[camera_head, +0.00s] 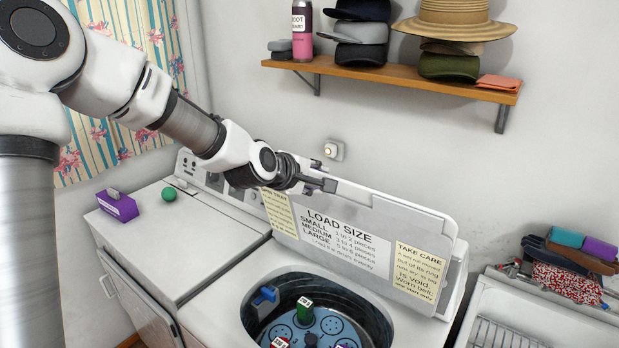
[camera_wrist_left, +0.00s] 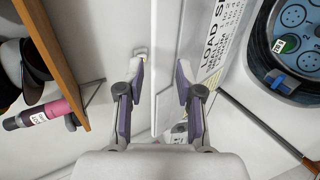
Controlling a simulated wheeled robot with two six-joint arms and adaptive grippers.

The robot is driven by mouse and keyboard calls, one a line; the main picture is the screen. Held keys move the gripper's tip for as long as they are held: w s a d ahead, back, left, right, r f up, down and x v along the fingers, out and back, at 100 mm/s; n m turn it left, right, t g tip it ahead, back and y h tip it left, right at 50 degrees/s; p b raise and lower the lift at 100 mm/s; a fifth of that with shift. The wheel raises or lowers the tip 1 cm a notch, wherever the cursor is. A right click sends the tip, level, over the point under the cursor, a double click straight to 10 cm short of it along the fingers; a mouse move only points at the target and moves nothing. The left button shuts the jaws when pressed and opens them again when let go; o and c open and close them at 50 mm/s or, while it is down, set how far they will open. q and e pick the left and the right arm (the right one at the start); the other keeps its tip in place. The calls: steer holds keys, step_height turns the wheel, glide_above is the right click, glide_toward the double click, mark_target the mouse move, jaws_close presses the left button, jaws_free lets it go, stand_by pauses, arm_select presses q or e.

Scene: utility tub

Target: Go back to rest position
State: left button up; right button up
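My left gripper (camera_head: 318,182) is at the upper left corner of the raised washer lid (camera_head: 400,215), above the washer's back panel. In the left wrist view its two fingers (camera_wrist_left: 161,85) are spread wide, with the lid's edge (camera_wrist_left: 165,60) showing between them. I see no grip on the lid; whether one finger touches it I cannot tell. The lid stands up, leaning back, with a "LOAD SIZE" label (camera_head: 345,235). Below it is the open tub (camera_head: 375,320). My right gripper is in neither view.
A wooden shelf (camera_head: 400,80) with hats and a pink bottle (camera_head: 302,30) is on the wall above. Clothes (camera_head: 570,280) are heaped at right.

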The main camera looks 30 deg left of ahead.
arm_select(q)
steer(key=v, duration=0.4)
steer(key=shift+w+f, duration=0.1)
steer(key=shift+w, duration=0.05)
